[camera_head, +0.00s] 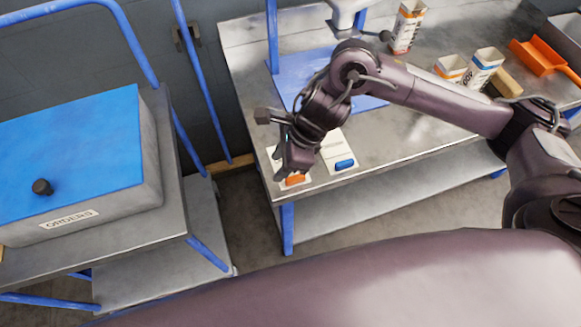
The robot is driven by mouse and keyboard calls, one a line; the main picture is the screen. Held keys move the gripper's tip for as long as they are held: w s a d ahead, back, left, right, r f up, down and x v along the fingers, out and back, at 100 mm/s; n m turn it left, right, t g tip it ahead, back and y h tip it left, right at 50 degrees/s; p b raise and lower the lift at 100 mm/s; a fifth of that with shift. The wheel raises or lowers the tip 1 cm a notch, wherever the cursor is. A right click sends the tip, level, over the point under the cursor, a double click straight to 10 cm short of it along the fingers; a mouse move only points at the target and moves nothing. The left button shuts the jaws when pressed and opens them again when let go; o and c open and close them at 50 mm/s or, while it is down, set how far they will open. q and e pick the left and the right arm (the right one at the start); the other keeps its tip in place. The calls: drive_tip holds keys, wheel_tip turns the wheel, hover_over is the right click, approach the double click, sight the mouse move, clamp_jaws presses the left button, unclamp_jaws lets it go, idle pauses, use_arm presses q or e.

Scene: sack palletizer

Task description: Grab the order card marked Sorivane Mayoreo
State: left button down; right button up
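Two white order cards lie at the front left corner of the metal table. One card has an orange piece (296,180) at its lower edge and is partly hidden by my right gripper. The other card (335,147), just to its right, has a blue piece (345,164) at its lower edge. The print on both is too small to read. My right gripper (287,168) points down over the left card, close to the orange piece. Whether it touches the card, and how its fingers stand, I cannot tell. My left gripper is out of view.
A grey box with a blue lid (70,135), labelled ORDERS, stands on a cart at left, across a floor gap. A blue mat (300,73) lies behind my arm. Paper sacks (407,27) and an orange scoop-like tray (538,57) are at the back right.

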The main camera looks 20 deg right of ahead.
sight(296, 177)
drive_tip(key=d+n, duration=0.1)
drive_tip(key=d, duration=0.1)
drive_tip(key=d+n+h, duration=0.1)
drive_tip(key=d, duration=0.2)
drive_tip(key=shift+s+r+g, duration=0.15)
drive_tip(key=shift+s+g, duration=0.05)
drive_tip(key=shift+g, duration=0.2)
drive_tip(key=shift+s+d+f+n+h, duration=0.1)
drive_tip(key=shift+f+n+h, duration=0.1)
drive_tip(key=shift+f, duration=0.3)
drive_tip(key=shift+s+d+f+n+h, duration=0.1)
drive_tip(key=shift+f+n, duration=0.1)
drive_tip(key=shift+f, duration=0.25)
drive_tip(key=x, duration=0.5)
drive_tip(key=shift+w+a+f, duration=0.2)
drive_tip(key=shift+w+f, duration=0.05)
drive_tip(key=shift+f, duration=0.1)
clamp_jaws()
